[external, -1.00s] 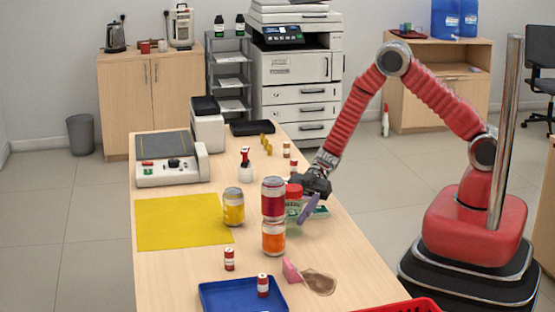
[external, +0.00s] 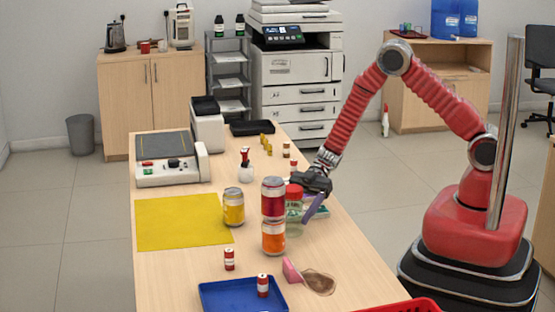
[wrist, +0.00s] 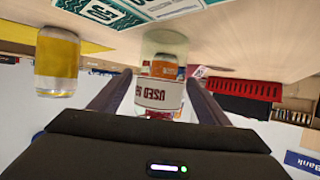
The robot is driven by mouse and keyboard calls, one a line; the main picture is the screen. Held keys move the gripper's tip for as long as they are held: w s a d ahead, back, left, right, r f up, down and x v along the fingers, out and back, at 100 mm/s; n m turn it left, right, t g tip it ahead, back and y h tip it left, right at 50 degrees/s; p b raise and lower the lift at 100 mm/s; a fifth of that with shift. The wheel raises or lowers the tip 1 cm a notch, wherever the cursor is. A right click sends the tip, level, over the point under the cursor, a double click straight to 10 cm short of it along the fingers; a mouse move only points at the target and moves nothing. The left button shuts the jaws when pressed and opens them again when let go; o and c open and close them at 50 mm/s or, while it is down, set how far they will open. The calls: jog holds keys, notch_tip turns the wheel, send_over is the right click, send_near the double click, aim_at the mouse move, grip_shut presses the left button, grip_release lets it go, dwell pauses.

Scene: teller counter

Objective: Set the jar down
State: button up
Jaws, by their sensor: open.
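The jar (external: 294,213) is clear glass with a red lid and stands upright on the counter, just right of the stacked cans. In the wrist view, which is upside down, the jar (wrist: 158,94) shows a white label reading "USED" and its base meets the counter. My gripper (external: 308,204) is at the jar from the right. Its two fingers are open, one on each side of the jar, with visible gaps in the wrist view. The jar's lid is hidden there by my gripper body.
A red can (external: 273,198) stands on an orange can (external: 273,239), close left of the jar. A yellow can (external: 233,207) stands farther left by a yellow mat (external: 175,222). A green-and-white packet (wrist: 115,14) lies beside the jar. A blue tray (external: 225,298) is in front.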

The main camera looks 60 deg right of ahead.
jog(key=v, duration=1.1)
jog(key=shift+d, duration=0.15)
dwell(0.3)
